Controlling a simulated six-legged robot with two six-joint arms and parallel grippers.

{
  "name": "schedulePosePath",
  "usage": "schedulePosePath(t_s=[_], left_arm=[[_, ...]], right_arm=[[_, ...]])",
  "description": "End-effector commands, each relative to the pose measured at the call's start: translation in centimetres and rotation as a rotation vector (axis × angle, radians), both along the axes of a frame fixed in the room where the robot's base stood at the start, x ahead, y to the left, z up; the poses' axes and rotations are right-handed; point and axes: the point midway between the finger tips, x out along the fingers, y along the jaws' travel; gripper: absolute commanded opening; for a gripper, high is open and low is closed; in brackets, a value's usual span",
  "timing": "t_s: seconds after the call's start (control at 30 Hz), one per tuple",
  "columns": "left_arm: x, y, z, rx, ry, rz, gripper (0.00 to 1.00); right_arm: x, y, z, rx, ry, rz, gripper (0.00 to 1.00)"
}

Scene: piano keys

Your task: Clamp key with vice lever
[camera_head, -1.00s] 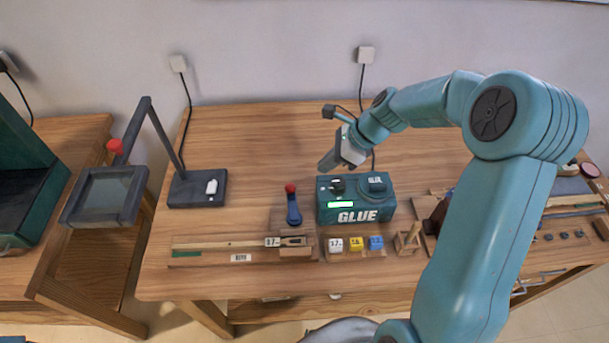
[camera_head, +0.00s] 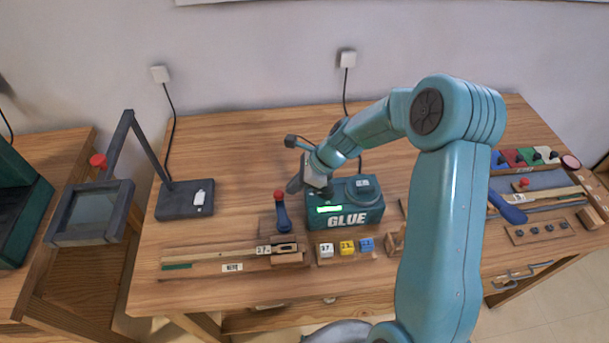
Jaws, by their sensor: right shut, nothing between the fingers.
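The vice lever (camera_head: 283,218) is a dark blue handle with a red knob, standing upright at the back of the wooden vice (camera_head: 287,258). The key (camera_head: 215,252) is a long pale wooden strip lying left to right, its right end marked 37 at the vice. My right gripper (camera_head: 294,186) is shut and empty. My left gripper is not in the picture.
A green glue box (camera_head: 347,215) stands right of the lever. White, yellow and blue cubes (camera_head: 346,247) sit in front of it. A magnifier lamp base (camera_head: 185,200) stands at the left. Tools and colored bins lie at the right.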

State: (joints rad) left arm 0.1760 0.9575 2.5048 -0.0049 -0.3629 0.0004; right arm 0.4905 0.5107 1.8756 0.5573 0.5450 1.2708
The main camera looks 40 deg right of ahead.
Motion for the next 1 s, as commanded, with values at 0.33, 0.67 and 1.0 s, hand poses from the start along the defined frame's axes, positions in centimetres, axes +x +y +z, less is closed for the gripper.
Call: schedulePosePath(t_s=[0.33, 0.67, 1.0], left_arm=[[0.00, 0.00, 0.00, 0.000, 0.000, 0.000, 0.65], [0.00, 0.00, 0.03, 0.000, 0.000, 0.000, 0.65], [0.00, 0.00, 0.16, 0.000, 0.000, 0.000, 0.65]], right_arm=[[0.70, 0.66, -1.43, -0.001, -0.001, -0.001, 0.00], [0.63, 0.53, -1.40, -0.001, -0.001, 0.002, 0.00], [0.29, -0.15, -1.42, -0.001, 0.000, 0.035, 0.00]])
